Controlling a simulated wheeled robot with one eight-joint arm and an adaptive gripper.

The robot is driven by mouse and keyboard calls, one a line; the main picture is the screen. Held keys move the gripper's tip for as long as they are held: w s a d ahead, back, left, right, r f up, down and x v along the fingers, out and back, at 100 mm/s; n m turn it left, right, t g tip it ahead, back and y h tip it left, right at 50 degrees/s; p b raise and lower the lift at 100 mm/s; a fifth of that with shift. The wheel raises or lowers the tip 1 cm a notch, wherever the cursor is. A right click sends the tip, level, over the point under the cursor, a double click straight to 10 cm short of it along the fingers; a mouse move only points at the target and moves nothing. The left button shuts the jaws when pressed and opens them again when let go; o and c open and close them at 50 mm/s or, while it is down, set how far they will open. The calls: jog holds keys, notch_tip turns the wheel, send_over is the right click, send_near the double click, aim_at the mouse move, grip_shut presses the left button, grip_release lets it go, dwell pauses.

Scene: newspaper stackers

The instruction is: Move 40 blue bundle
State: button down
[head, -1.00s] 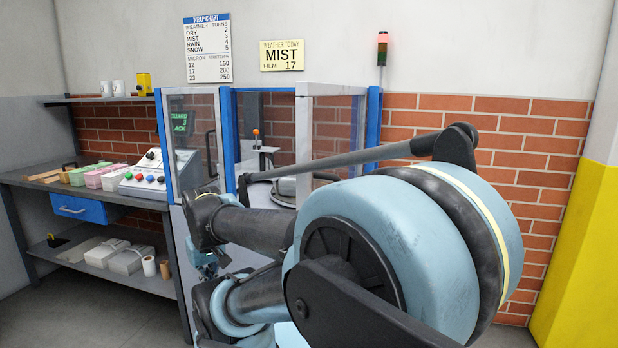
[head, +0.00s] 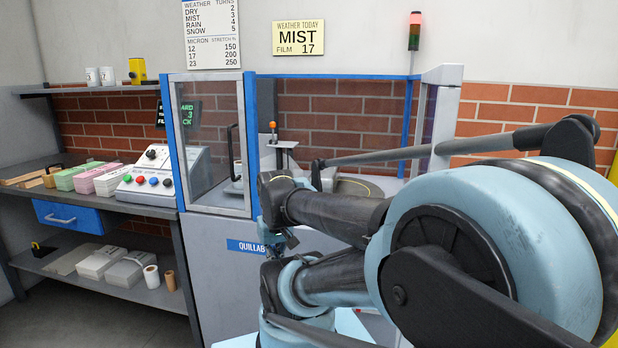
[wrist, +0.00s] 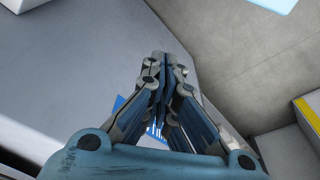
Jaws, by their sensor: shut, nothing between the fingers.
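My gripper (wrist: 163,58) is shut and empty in the wrist view, its fingertips together over grey surfaces. In the head view my gripper (head: 277,242) is small and partly hidden, in front of the grey wrapping machine (head: 210,262). The machine's glazed front has a wide opening, with a white-framed panel (head: 442,118) at its right side. A flat pale-blue surface shows at the top edge of the wrist view (wrist: 275,4); I cannot tell what it is. I cannot make out a blue bundle for certain.
A bench at left holds green (head: 80,176), pink (head: 98,179) and white stacks beside a button console (head: 160,180). White stacks (head: 100,262) and rolls (head: 152,276) lie on its lower shelf. A sign (head: 298,37) reads MIST, film 17. A red lamp (head: 415,18) glows.

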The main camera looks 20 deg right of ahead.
jog(key=w+d+r+n+g, duration=0.1)
jog(key=w+d+r+n, duration=0.35)
jog(key=w+r, duration=0.6)
jog(key=w+d+r+n+g, duration=0.1)
jog(key=w+d+r+n, duration=0.2)
jog(key=w+d+r, duration=0.55)
jog(key=w+d+r+n, duration=0.2)
jog(key=w+d, duration=0.1)
jog(key=w, duration=0.4)
jog(key=w+d+r+n, duration=0.1)
jog(key=w+d+n, duration=0.15)
jog(key=w, duration=0.45)
jog(key=shift+m, duration=0.5)
notch_tip(320, 180, down, 8)
jog(key=shift+d+f, duration=0.15)
jog(key=shift+f, duration=0.05)
jog(key=shift+s+d+f, duration=0.2)
jog(key=shift+s+d, duration=0.2)
jog(key=shift+d, duration=0.15)
jog(key=shift+s+d+f, duration=0.2)
jog(key=shift+s+d, duration=0.2)
jog(key=shift+d, duration=0.15)
jog(key=shift+s+d, duration=0.35)
jog(key=shift+d, duration=0.2)
jog(key=shift+s+d, duration=0.55)
jog(key=shift+d, duration=0.3)
jog(key=shift+s+d, duration=0.6)
jog(key=shift+d, duration=0.2)
jog(key=shift+s+d, duration=0.55)
jog(key=shift+d, duration=0.3)
